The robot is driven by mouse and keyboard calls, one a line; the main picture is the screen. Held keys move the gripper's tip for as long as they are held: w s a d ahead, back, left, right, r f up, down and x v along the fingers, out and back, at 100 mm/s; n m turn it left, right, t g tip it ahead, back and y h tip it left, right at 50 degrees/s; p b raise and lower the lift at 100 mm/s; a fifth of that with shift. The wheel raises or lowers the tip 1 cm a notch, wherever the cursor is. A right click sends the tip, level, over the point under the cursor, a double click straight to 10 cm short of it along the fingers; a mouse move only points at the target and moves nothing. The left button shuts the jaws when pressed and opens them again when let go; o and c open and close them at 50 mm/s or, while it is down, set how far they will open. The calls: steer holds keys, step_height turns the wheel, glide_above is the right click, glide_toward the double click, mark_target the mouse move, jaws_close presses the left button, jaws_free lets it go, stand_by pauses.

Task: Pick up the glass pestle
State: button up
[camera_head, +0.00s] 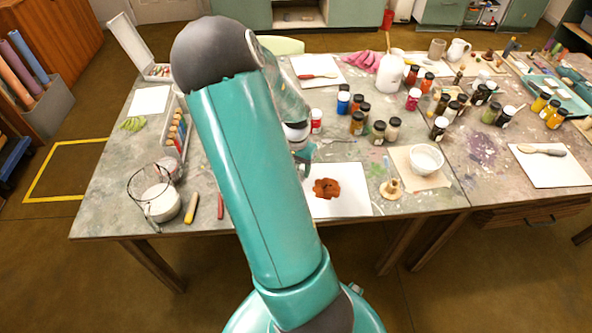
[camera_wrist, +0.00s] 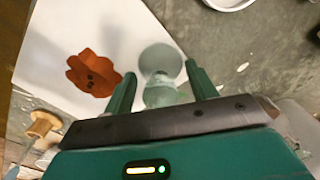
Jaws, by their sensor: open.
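The glass pestle (camera_wrist: 160,60) is a clear, greenish piece with a round, flat disc end. It shows in the wrist view between my gripper's fingers, at the edge of a white slab. My gripper (camera_wrist: 160,72) is open, with one green finger on each side of the pestle. I see no clear contact, and how deep the pestle sits between the fingers is hard to tell. In the head view my arm hides most of this spot. The white slab (camera_head: 346,207) bears an orange-red pigment heap (camera_head: 327,188), which also shows in the wrist view (camera_wrist: 92,74).
A small wooden piece (camera_head: 391,188) and a white bowl (camera_head: 426,159) stand right of the slab. Several pigment jars (camera_head: 358,123) crowd behind. The table's front edge is close.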

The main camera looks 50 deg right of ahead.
steer(key=c, duration=1.2)
steer(key=shift+c, duration=0.2)
steer(key=shift+r, duration=0.45)
steer(key=r, duration=0.3)
steer(key=shift+s+a, duration=0.1)
steer(key=shift+s, duration=0.1)
steer(key=s+a+r, duration=0.4)
steer(key=s+r, duration=0.5)
steer(key=s, duration=0.4)
steer(key=shift+a, duration=0.2)
steer(key=shift+w, duration=0.1)
